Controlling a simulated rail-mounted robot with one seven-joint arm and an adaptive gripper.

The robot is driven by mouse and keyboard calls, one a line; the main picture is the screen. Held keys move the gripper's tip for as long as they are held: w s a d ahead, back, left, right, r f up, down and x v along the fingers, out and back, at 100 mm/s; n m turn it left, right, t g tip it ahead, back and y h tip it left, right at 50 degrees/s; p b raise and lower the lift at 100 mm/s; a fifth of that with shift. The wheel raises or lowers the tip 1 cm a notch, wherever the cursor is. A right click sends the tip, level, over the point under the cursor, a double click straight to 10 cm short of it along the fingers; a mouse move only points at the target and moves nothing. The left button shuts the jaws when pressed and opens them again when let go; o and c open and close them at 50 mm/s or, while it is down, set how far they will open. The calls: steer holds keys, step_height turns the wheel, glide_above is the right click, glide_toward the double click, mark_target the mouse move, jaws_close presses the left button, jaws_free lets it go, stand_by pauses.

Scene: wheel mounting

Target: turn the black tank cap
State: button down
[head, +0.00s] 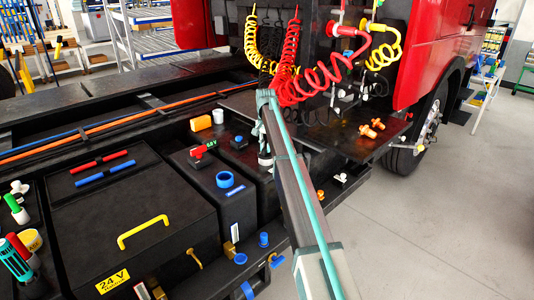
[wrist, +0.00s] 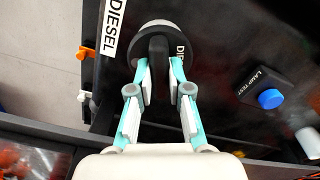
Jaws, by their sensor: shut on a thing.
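The black tank cap (wrist: 159,48) is a round disc with a raised grip bar, at the top middle of the wrist view. It sits on a black tank surface beside white DIESEL labels (wrist: 112,28). My gripper (wrist: 160,82) has its two teal fingers with pale pads on either side of the grip bar, shut on it. In the head view my gripper (head: 265,157) is at the far end of my arm, low over the black tank.
A blue LAMP TEST button (wrist: 270,98) is right of the cap in the wrist view. Red coiled hoses (head: 290,50) hang behind my gripper. A blue ring (head: 225,179) and a battery box with a yellow handle (head: 142,231) are to the left. Open floor lies right.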

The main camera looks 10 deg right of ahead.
steer(key=m, duration=0.5)
steer(key=c, duration=1.5)
jaws_free()
steer(key=shift+m, duration=0.5)
steer(key=o, duration=0.5)
steer(key=shift+r, duration=0.1)
step_height(320, 180, up, 12)
steer(key=shift+f, duration=0.1)
